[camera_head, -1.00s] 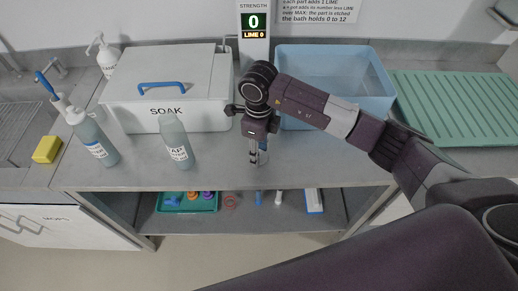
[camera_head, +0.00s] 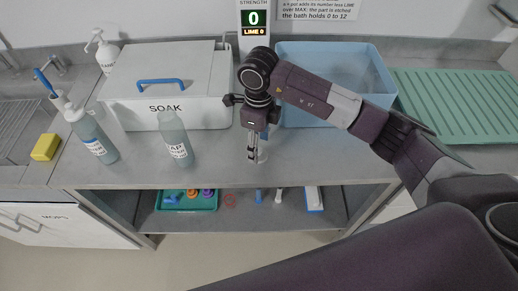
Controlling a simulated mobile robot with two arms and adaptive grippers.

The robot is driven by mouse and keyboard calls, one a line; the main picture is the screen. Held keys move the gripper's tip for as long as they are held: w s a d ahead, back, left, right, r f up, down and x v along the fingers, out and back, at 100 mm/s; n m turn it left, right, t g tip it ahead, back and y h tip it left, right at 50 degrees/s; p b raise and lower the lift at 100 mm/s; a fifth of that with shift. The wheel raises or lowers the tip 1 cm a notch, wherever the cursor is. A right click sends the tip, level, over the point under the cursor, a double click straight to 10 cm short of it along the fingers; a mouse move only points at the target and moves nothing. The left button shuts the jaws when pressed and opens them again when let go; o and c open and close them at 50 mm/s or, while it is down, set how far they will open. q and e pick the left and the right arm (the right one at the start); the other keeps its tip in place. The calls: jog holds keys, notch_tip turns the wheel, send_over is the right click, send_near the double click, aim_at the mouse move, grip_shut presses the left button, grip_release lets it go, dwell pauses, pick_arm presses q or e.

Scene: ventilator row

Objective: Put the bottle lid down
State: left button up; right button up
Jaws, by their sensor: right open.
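My right gripper (camera_head: 252,158) points down over the middle of the grey counter, in front of the blue bath. It is open. A small pale, see-through object (camera_head: 262,154) shows beside and behind its fingers; I cannot tell whether it is the bottle lid or whether it touches them. A clear bottle (camera_head: 175,140) with a label that reads partly "AP" stands upright to the left of the gripper, with no lid visible on it. Another bottle (camera_head: 93,137) with a blue-marked label stands further left. My left gripper is not in view.
A white SOAK box (camera_head: 205,103) with a blue handle stands behind the bottles. The blue bath (camera_head: 385,92) and a green ribbed drainer (camera_head: 450,110) are at right. A yellow sponge (camera_head: 45,147) lies by the sink. A green tray (camera_head: 207,207) sits on the shelf below.

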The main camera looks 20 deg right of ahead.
aim_at(259, 150)
notch_tip(259, 150, up, 10)
jog(key=b, duration=0.2)
jog(key=shift+b, duration=0.3)
jog(key=shift+f, duration=0.15)
